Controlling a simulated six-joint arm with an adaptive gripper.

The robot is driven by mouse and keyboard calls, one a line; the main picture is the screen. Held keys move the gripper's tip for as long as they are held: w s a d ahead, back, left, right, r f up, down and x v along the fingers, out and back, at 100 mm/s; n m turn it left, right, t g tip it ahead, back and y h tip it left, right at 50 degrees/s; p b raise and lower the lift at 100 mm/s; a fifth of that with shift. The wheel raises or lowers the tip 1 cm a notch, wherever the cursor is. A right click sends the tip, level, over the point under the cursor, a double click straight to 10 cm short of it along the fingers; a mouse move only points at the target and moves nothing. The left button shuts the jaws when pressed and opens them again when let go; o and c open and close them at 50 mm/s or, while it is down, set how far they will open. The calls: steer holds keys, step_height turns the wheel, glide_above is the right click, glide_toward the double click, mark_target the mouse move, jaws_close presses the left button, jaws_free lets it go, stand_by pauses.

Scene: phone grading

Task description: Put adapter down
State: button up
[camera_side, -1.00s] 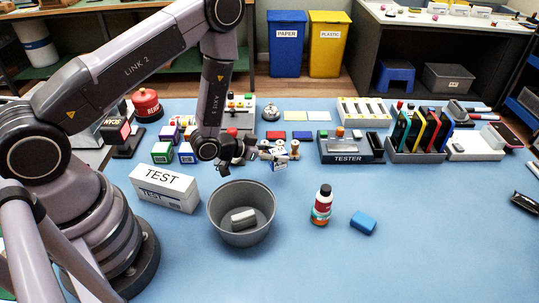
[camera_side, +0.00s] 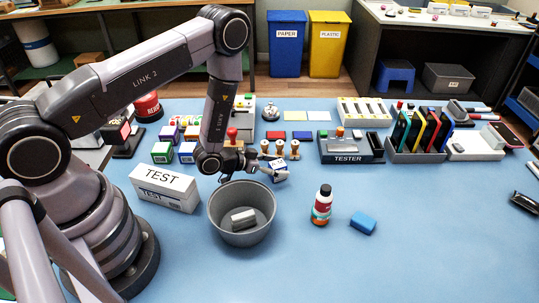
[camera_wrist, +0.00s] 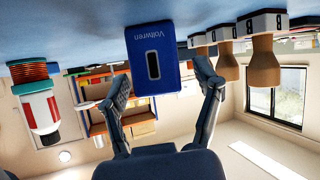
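The adapter (camera_wrist: 153,65) is a blue box marked Voltwren with a dark slot in its face, and it appears upside down in the wrist view. In the side view the adapter (camera_side: 280,170) shows small, white and blue, just in front of the wooden-handled stamps. My gripper (camera_wrist: 160,68) has one finger on each side of it. In the side view my gripper (camera_side: 262,171) is low over the table, and whether the adapter's base touches the table cannot be told.
The stamps (camera_side: 280,150) stand close behind the adapter. A grey bin (camera_side: 242,232) with a light block inside is in front of my gripper, and the TEST box (camera_side: 164,186) is left of it.

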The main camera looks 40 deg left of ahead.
steer(key=shift+r, duration=0.15)
steer(key=v, duration=0.4)
steer(key=shift+s, duration=0.1)
step_height(320, 180, up, 6)
step_height(320, 180, up, 21)
steer(key=g+y, duration=0.3)
steer(key=y, duration=0.2)
glide_above(272, 165)
steer(key=s+a, duration=0.6)
steer(key=a, duration=0.1)
steer(key=s+r+n+g, duration=0.1)
steer(key=s+r, duration=0.4)
steer(key=s, duration=0.5)
steer(key=s+r+n+g, duration=0.2)
steer(key=s+r, duration=0.2)
steer(key=s, duration=0.7)
steer(key=shift+s+d+r, duration=0.2)
steer(key=shift+d+r, duration=0.1)
steer(key=shift+r, duration=0.1)
